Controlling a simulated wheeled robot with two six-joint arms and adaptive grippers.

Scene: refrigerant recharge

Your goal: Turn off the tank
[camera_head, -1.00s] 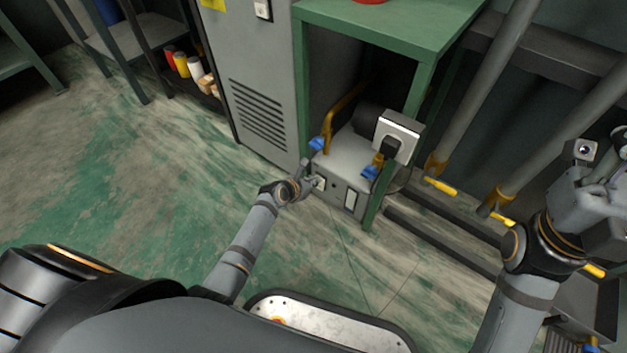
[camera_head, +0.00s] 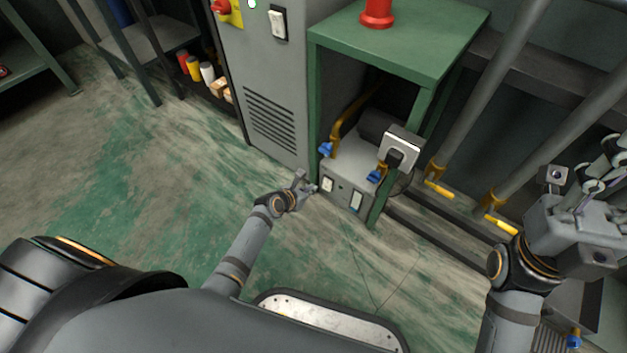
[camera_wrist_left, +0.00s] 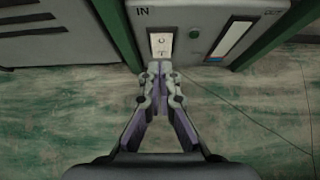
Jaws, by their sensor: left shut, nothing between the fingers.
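A grey boxy unit (camera_head: 342,187) stands on the floor under a green table, with blue valve handles (camera_head: 326,149) on its top. I cannot tell which thing is the tank. The unit's front has a pale switch plate (camera_head: 327,185), also in the left wrist view (camera_wrist_left: 161,43) below the letters "IN". My left gripper (camera_head: 308,184) is shut and empty just in front of the unit. In the left wrist view its fingertips (camera_wrist_left: 160,68) are just below the switch plate; contact is unclear. My right gripper (camera_head: 606,160) is at the right edge, its fingers partly cut off.
A green table (camera_head: 425,45) carries a red object (camera_head: 377,14). A grey vented cabinet (camera_head: 268,95) with a red knob (camera_head: 222,7) stands to its left. Pipes with yellow handles (camera_head: 438,190) are at right. Shelving (camera_head: 150,38) is at back left. The floor at left is clear.

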